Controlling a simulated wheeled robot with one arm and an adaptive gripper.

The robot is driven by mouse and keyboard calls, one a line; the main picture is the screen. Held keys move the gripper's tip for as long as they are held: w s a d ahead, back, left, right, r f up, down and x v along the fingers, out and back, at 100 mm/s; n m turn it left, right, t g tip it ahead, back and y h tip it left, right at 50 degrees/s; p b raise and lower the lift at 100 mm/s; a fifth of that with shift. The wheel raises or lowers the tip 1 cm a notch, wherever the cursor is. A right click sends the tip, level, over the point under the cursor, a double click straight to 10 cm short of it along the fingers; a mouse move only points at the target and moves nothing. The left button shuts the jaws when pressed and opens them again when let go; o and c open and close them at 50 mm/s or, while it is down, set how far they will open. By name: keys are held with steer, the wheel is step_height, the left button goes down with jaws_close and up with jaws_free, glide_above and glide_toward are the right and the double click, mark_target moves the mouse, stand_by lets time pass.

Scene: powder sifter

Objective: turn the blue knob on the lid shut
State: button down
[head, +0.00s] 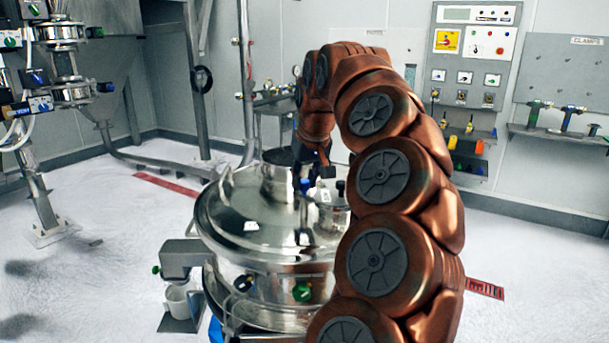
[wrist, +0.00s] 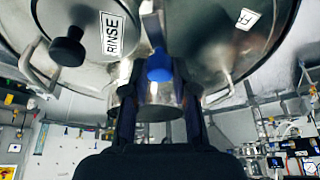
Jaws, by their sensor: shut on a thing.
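The blue knob (head: 305,185) sits on the shiny metal lid (head: 232,222) of the round sifter in the head view. In the wrist view the blue knob (wrist: 160,66) lies between my two dark fingers, with a grey metal stem or bar above it. My gripper (wrist: 160,88) is closed on the knob; the contact faces themselves are hard to make out. In the head view my gripper (head: 316,172) reaches down over the lid from behind, and my arm covers the right part of the sifter.
A smaller cover marked RINSE (wrist: 112,34) with a black knob (wrist: 68,46) is close beside my fingers. A metal cylinder (head: 279,183) rises from the lid. A green knob (head: 302,291) is on the sifter's front. A control panel (head: 470,60) hangs on the back wall.

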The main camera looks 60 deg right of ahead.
steer(key=n+p, duration=0.1)
steer(key=n, duration=0.1)
steer(key=n+y+p, duration=0.1)
steer(key=n, duration=0.1)
steer(key=n+y+p, duration=0.1)
steer(key=n, duration=0.1)
steer(key=shift+d+r+t, duration=0.1)
steer(key=shift+r+t, duration=0.15)
steer(key=shift+t, duration=0.15)
steer(key=n+y+p, duration=0.1)
steer(key=n+p, duration=0.2)
steer(key=shift+d+n+y, duration=0.1)
steer(key=shift+n+y, duration=0.2)
steer(key=shift+y, duration=0.1)
steer(key=shift+f+n+y+p, duration=0.15)
steer(key=shift+n+y+p, duration=0.25)
steer(key=shift+n+p, duration=0.65)
steer(key=shift+n, duration=0.35)
steer(key=c, duration=0.9)
jaws_free()
steer(key=shift+g, duration=0.3)
